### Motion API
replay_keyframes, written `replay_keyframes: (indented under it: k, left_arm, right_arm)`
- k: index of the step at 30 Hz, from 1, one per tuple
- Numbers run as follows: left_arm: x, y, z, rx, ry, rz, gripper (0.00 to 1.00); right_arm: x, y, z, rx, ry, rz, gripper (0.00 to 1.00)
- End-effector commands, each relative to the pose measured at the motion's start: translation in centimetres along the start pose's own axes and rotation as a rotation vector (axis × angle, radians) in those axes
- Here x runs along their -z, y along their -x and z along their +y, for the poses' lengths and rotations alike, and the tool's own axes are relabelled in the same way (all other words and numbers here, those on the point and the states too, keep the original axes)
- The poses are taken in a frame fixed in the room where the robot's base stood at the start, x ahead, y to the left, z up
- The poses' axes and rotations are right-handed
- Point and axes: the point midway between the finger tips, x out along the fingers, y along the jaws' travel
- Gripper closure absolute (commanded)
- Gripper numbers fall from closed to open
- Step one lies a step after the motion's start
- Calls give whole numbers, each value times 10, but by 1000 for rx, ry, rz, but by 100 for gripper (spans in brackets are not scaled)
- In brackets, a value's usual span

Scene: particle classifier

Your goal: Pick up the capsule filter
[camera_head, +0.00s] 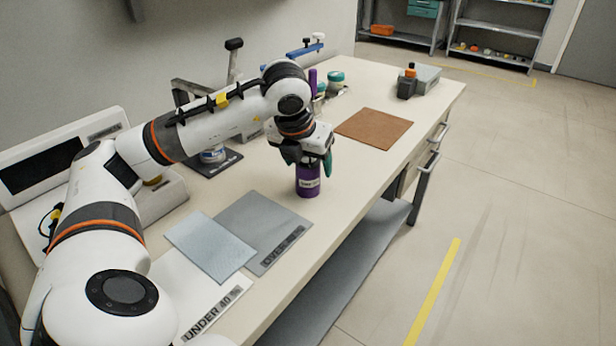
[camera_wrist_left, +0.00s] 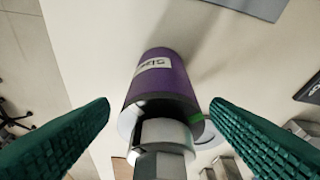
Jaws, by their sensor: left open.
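The capsule filter (camera_head: 307,182) is a purple cylinder with a white label, standing on the table below my left gripper in the head view. In the left wrist view the capsule filter (camera_wrist_left: 165,82) shows with a pale metallic hex fitting (camera_wrist_left: 163,135) at its near end. My left gripper (camera_head: 308,164) is open, with green ridged fingers. In the left wrist view the gripper (camera_wrist_left: 160,104) has one finger on each side of the filter, with gaps visible. The filter's top is partly hidden by the gripper in the head view. My right gripper is not in view.
Grey mats (camera_head: 262,231) and a sheet marked "UNDER 40" (camera_head: 190,285) lie on the near table. A brown mat (camera_head: 374,128) lies beyond the filter. A dark bottle (camera_head: 406,86) and grey box stand at the far end. A scale-like device (camera_head: 213,160) sits left, behind the arm.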

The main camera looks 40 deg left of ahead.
Motion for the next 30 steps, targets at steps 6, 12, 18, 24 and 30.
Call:
replay_keyframes:
  k: [6,12,18,24,30]
  left_arm:
    - [0,-26,0,-1,0,-2,28]
    - [0,-27,0,-1,0,0,28]
    - [0,-27,0,-1,0,0,53]
    - [0,-27,0,-1,0,0,85]
    - [1,-26,0,-1,1,2,88]
  right_arm:
    - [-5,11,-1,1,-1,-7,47]
    - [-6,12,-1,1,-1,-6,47]
    - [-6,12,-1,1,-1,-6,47]
    - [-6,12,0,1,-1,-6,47]
    - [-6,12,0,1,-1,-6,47]
